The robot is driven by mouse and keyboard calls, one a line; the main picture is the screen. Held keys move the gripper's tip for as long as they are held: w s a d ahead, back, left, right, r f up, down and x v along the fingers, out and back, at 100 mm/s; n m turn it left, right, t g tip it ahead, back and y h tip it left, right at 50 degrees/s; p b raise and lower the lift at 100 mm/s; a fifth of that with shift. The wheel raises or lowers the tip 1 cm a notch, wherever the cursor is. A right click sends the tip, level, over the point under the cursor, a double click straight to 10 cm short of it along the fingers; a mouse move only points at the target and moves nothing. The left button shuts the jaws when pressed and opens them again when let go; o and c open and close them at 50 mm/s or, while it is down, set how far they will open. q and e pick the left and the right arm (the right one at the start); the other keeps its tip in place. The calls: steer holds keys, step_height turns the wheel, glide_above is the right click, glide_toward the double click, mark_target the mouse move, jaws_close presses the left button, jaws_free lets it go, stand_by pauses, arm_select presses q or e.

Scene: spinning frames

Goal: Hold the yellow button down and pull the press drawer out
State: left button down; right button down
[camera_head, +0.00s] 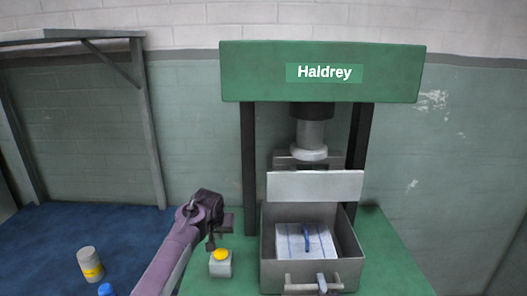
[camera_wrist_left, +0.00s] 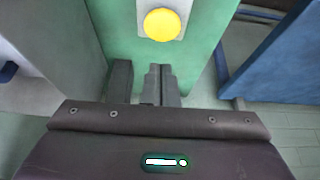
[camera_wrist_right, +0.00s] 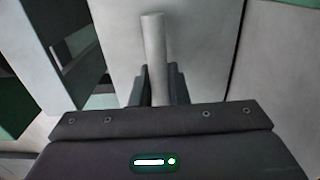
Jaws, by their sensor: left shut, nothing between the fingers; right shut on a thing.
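The green press (camera_head: 250,72) labelled Haldrey stands against the wall. Its grey drawer (camera_head: 346,250) sticks out at the front, open at the top, with a white lined block (camera_head: 293,243) and a blue strip (camera_head: 306,236) inside. The yellow button (camera_head: 221,254) sits on a pale box left of the drawer. My left gripper (camera_head: 210,244) is shut and empty beside the button; whether it touches is unclear. The button also shows beyond its fingers in the left wrist view (camera_wrist_left: 162,24). My right gripper (camera_wrist_right: 152,85) is shut on the drawer handle (camera_wrist_right: 153,45).
The press ram (camera_head: 310,135) hangs above and behind the drawer, with a pale plate (camera_head: 315,186) below it. On the blue surface (camera_head: 60,235) at left stand a grey can with a yellow band (camera_head: 90,263) and a blue-topped object (camera_head: 105,290). A dark metal frame (camera_head: 150,130) stands behind.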

arm_select(q)
steer(key=s+r, duration=0.3)
steer(key=s, duration=0.4)
arm_select(e)
steer(key=c, duration=1.2)
jaws_free()
steer(key=shift+o, duration=0.2)
steer(key=s, duration=1.2)
